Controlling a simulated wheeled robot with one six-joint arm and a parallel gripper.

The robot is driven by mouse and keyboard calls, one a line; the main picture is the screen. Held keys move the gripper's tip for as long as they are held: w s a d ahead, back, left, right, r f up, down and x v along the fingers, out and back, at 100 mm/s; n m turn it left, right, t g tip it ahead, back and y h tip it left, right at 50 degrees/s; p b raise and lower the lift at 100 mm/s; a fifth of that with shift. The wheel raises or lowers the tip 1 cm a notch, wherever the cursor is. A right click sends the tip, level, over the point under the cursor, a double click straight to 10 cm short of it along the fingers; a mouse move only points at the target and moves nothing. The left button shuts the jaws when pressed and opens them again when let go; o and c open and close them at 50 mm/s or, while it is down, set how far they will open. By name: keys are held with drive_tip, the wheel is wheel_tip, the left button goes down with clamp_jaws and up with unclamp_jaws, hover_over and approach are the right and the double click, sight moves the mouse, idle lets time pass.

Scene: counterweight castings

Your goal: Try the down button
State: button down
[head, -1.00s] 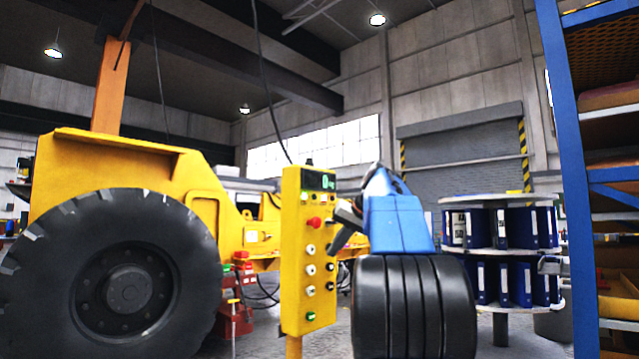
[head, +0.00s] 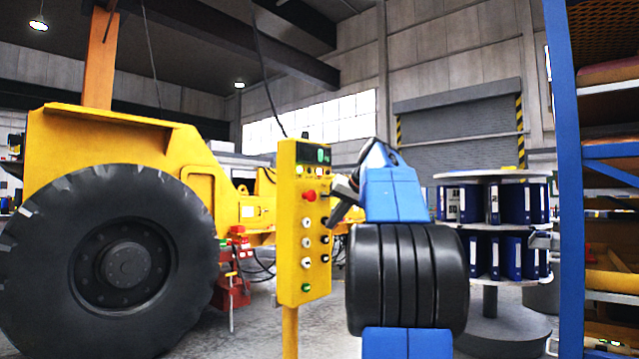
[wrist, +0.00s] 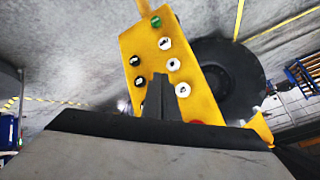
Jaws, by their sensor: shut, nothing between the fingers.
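The yellow control box (head: 291,235) stands on a post left of my arm in the head view. It carries a red mushroom button (head: 309,196), several white buttons (head: 306,243) in a left column, black buttons (head: 325,240) in a right column and a green button (head: 306,287) low down. I cannot read which is the down button. My gripper (head: 332,219) is shut and empty, its tip near the upper black button. In the wrist view my gripper (wrist: 160,80) points at the box face (wrist: 205,100), which appears inverted; its tip covers part of the face. I cannot tell whether it touches.
A yellow vehicle (head: 90,130) with a big black tyre (head: 125,265) stands left of the box. A round rack of blue binders (head: 490,178) stands right of my arm. Blue shelving (head: 570,180) closes the right edge. A red stand (head: 232,290) is behind the box.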

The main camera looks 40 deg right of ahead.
sight(325, 221)
drive_tip(key=s+d+n+h, duration=0.2)
drive_tip(key=s+d+h, duration=0.1)
drive_tip(key=d, duration=0.5)
drive_tip(key=shift+t+h, duration=0.3)
drive_tip(key=shift+h, duration=0.3)
drive_tip(key=shift+w, duration=0.1)
drive_tip(key=w, duration=0.8)
drive_tip(key=shift+w+a, duration=0.3)
drive_tip(key=shift+w, duration=0.05)
drive_tip(key=shift+w, duration=0.2)
idle(1.2)
drive_tip(key=shift+w, duration=0.2)
drive_tip(key=shift+w+a, duration=0.1)
drive_tip(key=shift+w, duration=0.3)
idle(3.4)
